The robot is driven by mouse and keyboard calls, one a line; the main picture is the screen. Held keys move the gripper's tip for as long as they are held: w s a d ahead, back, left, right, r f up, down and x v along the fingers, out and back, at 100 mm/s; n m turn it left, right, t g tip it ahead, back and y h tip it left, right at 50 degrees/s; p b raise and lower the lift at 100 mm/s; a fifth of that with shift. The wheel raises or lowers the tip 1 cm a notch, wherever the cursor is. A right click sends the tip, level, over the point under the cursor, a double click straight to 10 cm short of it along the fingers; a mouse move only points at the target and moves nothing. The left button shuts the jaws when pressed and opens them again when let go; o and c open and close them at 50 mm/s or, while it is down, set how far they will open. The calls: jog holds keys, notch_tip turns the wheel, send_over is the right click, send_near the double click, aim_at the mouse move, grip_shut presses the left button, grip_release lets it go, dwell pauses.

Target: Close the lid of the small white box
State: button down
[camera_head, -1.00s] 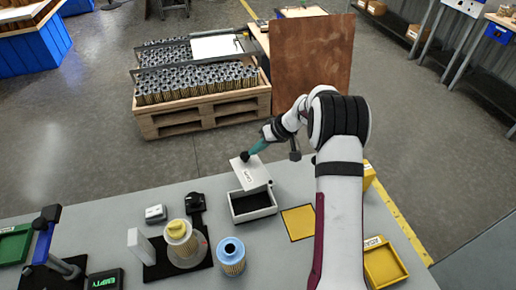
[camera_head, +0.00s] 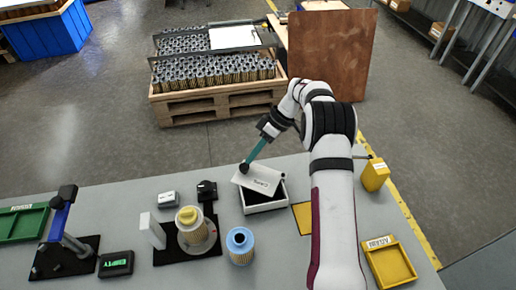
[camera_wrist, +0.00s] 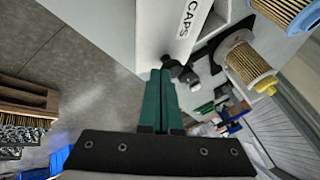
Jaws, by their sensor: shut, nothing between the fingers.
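The small white box (camera_head: 247,208) stands on the grey table in the head view, its dark inside partly showing. Its white lid (camera_head: 262,179), lettered "CAPS", is tilted partly down over the opening, with a gap at the front and right. The lid also shows in the wrist view (camera_wrist: 186,25). My gripper (camera_head: 244,168) is shut and empty, its green fingers at the lid's back left corner by a dark round knob. In the wrist view the fingertips (camera_wrist: 161,72) are together beside the dark knob (camera_wrist: 172,63); whether they touch it I cannot tell.
A filter stand (camera_head: 193,235) and a blue-topped filter (camera_head: 240,246) stand left and front of the box. A yellow mat (camera_head: 301,217), yellow tray (camera_head: 388,265) and yellow container (camera_head: 375,175) lie to the right. A pallet of filters (camera_head: 215,100) is on the floor behind.

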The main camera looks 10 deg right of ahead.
jog(key=s+n, duration=0.1)
jog(key=a+n+g, duration=0.1)
jog(key=s+n, duration=0.1)
jog(key=shift+s+a+n+g+h, duration=0.2)
jog(key=shift+s+n+g+h, duration=0.1)
jog(key=shift+g, duration=0.1)
jog(key=shift+s+a+n+g+h, duration=0.1)
jog(key=shift+s+n+g+h, duration=0.65)
jog(key=shift+s+n, duration=0.75)
jog(key=shift+w, duration=0.1)
jog(key=v, duration=0.8)
notch_tip(320, 180, up, 5)
jog(key=m, duration=0.3)
send_over(252, 182)
jog(key=d, duration=0.2)
jog(key=s+a+r+m+t+h, duration=0.1)
jog(key=s+a+r+m, duration=0.1)
jog(key=s+r+m, duration=0.6)
jog(key=s+f+m+t+h, duration=0.1)
jog(key=s+f+m, duration=0.2)
jog(key=s+m, duration=0.3)
jog(key=s+a+f+m+t, duration=0.1)
jog(key=s+m, duration=0.4)
jog(key=s, duration=1.1)
jog(key=shift+s+a+f+m+t+h, duration=0.2)
jog(key=shift+f+m+t+h, duration=0.2)
jog(key=shift+f+t, duration=0.4)
